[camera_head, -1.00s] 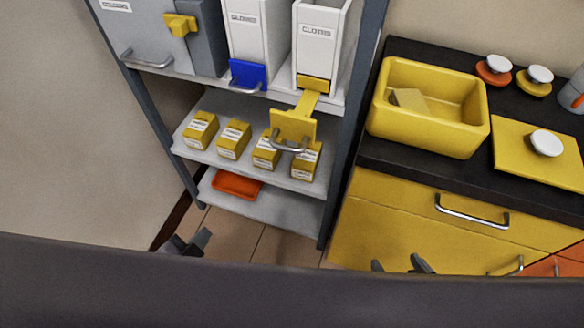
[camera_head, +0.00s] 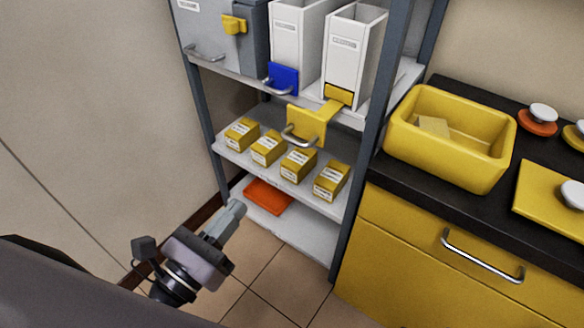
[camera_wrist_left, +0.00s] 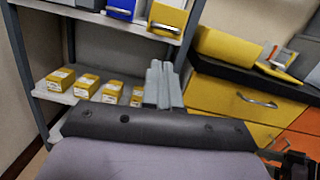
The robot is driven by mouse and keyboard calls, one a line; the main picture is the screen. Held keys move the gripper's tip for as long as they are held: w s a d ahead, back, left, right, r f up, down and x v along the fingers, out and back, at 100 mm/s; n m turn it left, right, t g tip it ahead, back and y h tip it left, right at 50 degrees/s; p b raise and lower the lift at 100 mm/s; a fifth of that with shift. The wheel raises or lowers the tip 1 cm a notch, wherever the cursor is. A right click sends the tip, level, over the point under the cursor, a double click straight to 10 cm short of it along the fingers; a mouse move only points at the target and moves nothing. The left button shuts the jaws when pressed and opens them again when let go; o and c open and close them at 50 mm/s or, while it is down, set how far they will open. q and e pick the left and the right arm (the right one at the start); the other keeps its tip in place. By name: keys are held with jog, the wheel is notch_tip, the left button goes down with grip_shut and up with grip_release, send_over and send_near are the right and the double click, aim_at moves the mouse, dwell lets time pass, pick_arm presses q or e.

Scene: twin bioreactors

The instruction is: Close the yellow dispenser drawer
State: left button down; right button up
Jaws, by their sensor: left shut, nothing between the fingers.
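The yellow dispenser drawer (camera_head: 306,124) sticks out toward me from the base of the right white dispenser (camera_head: 353,48), joined by a yellow strip. Its front has a grey bar handle. It also shows at the top of the left wrist view (camera_wrist_left: 170,15). My left gripper (camera_head: 236,210) is shut and empty. It is below and left of the drawer, in front of the shelf unit and apart from it. Its fingers (camera_wrist_left: 158,70) point toward the shelves in the left wrist view. My right gripper does not show.
A blue drawer (camera_head: 283,78) sits on the dispenser to the left. Several yellow boxes (camera_head: 298,165) stand on the shelf below, above an orange tray (camera_head: 268,196). A shelf post (camera_head: 362,160) and a yellow-fronted counter (camera_head: 450,250) stand to the right. Floor in front is clear.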

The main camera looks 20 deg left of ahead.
pick_arm(q)
jog(key=m, duration=0.1)
jog(key=p, duration=0.5)
send_near(308, 134)
jog(key=w, duration=0.1)
jog(key=w+r, duration=0.1)
jog(key=shift+w+r, duration=0.1)
jog(key=shift+w, duration=0.45)
jog(key=shift+w+b, duration=0.1)
jog(key=shift+b, duration=0.2)
jog(key=x, duration=0.3)
jog(key=f+b+x, duration=0.1)
jog(key=x, duration=0.3)
jog(key=b+x, duration=0.1)
jog(key=x, duration=0.2)
jog(key=shift+w+d+f, duration=0.25)
jog(key=shift+d+f, duration=0.1)
jog(key=shift+w+d, duration=0.1)
jog(key=shift+w, duration=0.2)
jog(key=shift+r, duration=0.3)
